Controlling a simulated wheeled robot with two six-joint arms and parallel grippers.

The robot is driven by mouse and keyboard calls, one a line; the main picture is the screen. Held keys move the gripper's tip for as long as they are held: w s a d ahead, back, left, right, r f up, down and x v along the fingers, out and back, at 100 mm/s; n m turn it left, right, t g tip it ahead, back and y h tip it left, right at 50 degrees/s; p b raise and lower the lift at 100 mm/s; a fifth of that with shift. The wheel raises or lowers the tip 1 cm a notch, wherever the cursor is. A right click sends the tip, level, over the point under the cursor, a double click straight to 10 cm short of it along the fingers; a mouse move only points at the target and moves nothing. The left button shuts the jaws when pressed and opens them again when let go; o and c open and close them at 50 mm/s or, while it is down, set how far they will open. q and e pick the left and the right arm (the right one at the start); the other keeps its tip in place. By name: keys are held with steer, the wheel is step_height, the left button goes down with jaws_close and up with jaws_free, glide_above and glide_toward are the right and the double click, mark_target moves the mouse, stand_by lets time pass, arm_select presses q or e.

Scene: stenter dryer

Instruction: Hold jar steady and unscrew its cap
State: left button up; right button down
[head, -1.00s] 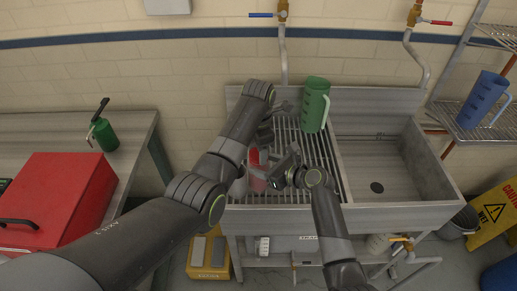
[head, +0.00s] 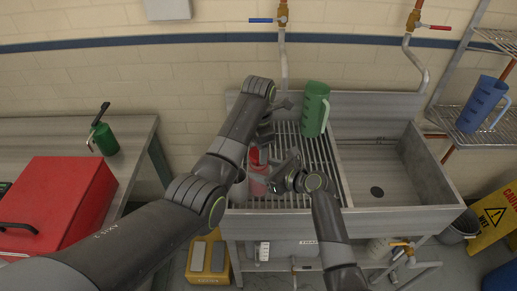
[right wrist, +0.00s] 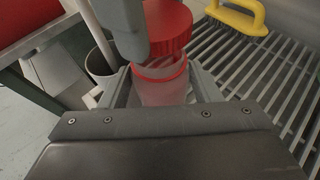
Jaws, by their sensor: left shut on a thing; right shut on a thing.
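The jar (head: 257,187) is pinkish and see-through, and stands upright over the left, slatted part of the sink. Its red cap (head: 254,156) is above it. In the right wrist view the jar body (right wrist: 160,90) sits between my right gripper's (right wrist: 160,92) fingers, which are shut on it. The ribbed red cap (right wrist: 168,28) is above the jar's rim, with a pale band between; I cannot tell whether they touch. My left gripper (head: 256,150) is shut on the cap from above, and one grey finger shows beside it in the right wrist view.
A green pitcher (head: 314,110) stands on the slats behind the grippers. The empty basin (head: 375,175) is to the right. A red toolbox (head: 60,205) and a green oil can (head: 104,138) are on the left table.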

mark_target(258, 153)
arm_select(q)
steer(key=shift+r, duration=0.1)
steer(key=shift+r, duration=1.9)
arm_select(e)
steer(key=shift+c, duration=2)
jaws_free()
steer(key=shift+d, duration=0.1)
arm_select(q)
steer(key=shift+f+b, duration=0.4)
steer(key=shift+f, duration=0.05)
arm_select(e)
steer(key=v, duration=1.2)
